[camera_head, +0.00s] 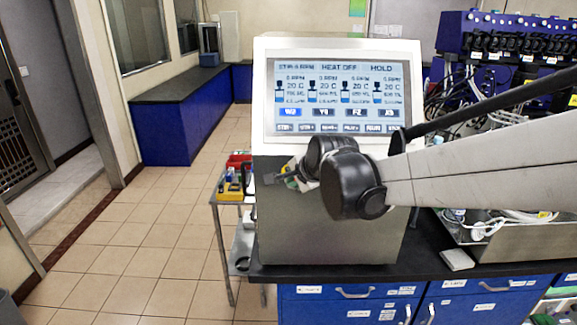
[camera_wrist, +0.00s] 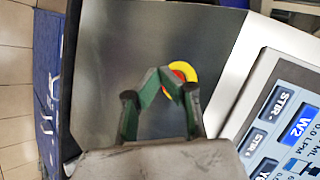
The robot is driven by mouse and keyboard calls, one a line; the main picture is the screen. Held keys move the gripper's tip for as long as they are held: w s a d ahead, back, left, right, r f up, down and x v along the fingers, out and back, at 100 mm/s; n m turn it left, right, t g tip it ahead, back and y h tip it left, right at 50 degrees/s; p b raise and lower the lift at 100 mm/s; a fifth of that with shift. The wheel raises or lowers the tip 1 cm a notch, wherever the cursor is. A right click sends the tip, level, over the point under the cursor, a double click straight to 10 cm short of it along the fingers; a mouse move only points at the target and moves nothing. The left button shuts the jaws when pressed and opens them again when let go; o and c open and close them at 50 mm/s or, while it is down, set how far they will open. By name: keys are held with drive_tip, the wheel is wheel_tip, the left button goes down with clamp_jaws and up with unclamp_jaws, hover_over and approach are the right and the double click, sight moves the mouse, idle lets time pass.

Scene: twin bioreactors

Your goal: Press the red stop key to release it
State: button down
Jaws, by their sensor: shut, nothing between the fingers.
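The red stop key (camera_wrist: 178,70) sits on a yellow round plate (camera_wrist: 187,69) on the grey metal face of the console (camera_wrist: 110,45), beside the screen. In the wrist view, my gripper (camera_wrist: 161,70) is shut and empty, its green-grey fingertips together just left of the key and overlapping part of it. Whether the fingertips touch the key cannot be told. In the head view, my gripper (camera_head: 287,177) is in front of the console's face (camera_head: 330,235), below the screen. The key cannot be made out clearly there, behind my gripper and wrist.
The console's screen (camera_head: 338,97) shows readouts and several buttons. The console stands on a black bench top (camera_head: 300,272) over blue drawers. A cart (camera_head: 228,200) with a yellow item stands to its left. A metal tray (camera_head: 510,235) with tubing is at right. Tiled floor lies open at left.

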drive_tip(key=shift+s, duration=0.6)
drive_tip(key=s, duration=0.6)
drive_tip(key=shift+p, duration=0.4)
drive_tip(key=s+d+f+n+g+h+b, duration=0.1)
drive_tip(key=s+d+f+n+b, duration=0.4)
drive_tip(key=s+d, duration=0.4)
drive_tip(key=s+d+f+n+g+h+b, duration=0.1)
drive_tip(key=s+d+f+n+b, duration=0.5)
drive_tip(key=s, duration=0.8)
drive_tip(key=d+f+h+b, duration=0.1)
drive_tip(key=d+f, duration=0.2)
drive_tip(key=shift+f+h, duration=0.3)
